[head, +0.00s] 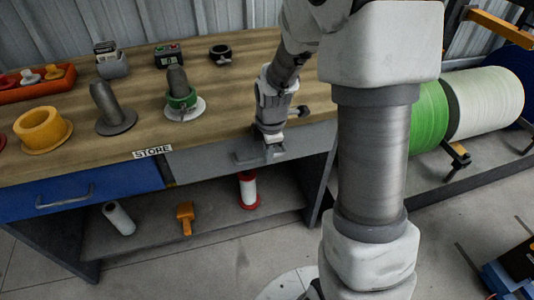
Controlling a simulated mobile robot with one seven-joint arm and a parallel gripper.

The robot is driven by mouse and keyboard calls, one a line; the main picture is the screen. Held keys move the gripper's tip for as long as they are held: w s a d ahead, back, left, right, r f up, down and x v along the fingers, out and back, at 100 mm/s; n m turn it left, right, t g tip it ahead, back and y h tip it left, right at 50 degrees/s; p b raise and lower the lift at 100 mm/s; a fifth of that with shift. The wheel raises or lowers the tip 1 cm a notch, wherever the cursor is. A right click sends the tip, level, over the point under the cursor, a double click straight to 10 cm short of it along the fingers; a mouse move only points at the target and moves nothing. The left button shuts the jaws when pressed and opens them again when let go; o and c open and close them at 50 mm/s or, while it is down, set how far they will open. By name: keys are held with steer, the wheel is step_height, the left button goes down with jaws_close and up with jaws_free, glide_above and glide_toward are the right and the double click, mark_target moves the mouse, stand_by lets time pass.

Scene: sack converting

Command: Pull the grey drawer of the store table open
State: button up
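The store table (225,105) has a wooden top and a white STORE label (152,152) on its front edge. The grey drawer (205,160) is at the right of the table's front, beside the blue drawer (75,190). The grey drawer's front looks about level with the table front. My gripper (271,145) points down at the grey drawer's handle (246,157), at or very near it. The fingers are small and partly merge with the handle, so I cannot tell whether they are open or shut, or touching it.
On the top stand a yellow ring (42,128), a grey post (108,105), a green-collared post (180,98) and a black clamp (220,53). The lower shelf holds a red-and-white spool (248,190). Large green and white rolls (485,103) lie at the right.

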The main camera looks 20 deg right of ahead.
jaws_close()
stand_by(1.5)
